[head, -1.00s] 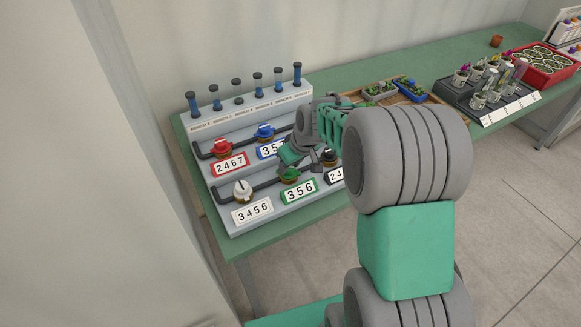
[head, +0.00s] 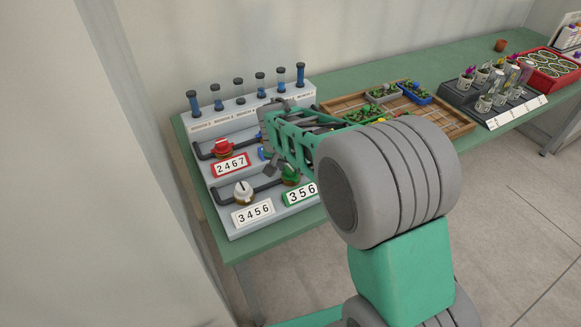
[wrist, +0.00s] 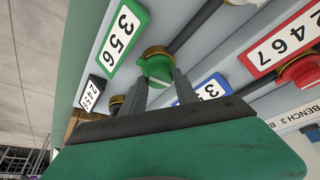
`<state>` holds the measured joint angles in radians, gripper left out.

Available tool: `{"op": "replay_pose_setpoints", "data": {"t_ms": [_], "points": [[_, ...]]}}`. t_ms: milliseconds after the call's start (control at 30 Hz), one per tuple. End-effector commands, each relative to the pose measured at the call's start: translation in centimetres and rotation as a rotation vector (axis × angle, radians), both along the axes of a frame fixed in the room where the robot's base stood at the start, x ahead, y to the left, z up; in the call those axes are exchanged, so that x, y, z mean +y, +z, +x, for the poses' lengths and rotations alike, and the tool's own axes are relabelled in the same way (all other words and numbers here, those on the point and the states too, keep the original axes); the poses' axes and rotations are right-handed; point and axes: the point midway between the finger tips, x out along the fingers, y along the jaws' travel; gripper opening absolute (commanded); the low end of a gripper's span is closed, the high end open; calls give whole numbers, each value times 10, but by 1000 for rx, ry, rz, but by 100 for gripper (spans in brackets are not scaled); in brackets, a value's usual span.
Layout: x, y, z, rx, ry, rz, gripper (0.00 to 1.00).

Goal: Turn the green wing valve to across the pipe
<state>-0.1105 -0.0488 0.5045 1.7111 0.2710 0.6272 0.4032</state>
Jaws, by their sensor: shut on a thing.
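The green wing valve (head: 291,174) sits on the lower pipe (head: 262,188) of the sloped grey bench panel, above the green-framed label 356 (head: 302,194). In the wrist view the green valve (wrist: 156,66) lies between the two grey fingers of my gripper (wrist: 160,80), which is shut on it. A pale line shows on its top, and the pipe (wrist: 195,32) runs from it to the upper right. I cannot tell the exact angle of the wing to the pipe. In the head view my gripper partly hides the panel around the valve.
A white valve (head: 243,190) stands left of the green one on the same pipe. A red valve (head: 222,147) is on the upper pipe; the blue one is mostly hidden. A wooden tray (head: 450,119) with seedlings is to the right.

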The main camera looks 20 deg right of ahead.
Motion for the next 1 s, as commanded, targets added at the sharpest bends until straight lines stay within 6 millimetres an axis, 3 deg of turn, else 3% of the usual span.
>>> {"op": "replay_pose_setpoints", "data": {"t_ms": [733,767,1000], "points": [[1,0,1,0,-100,0,0],[1,0,1,1,-100,1,37],[1,0,1,1,-100,1,56]]}}
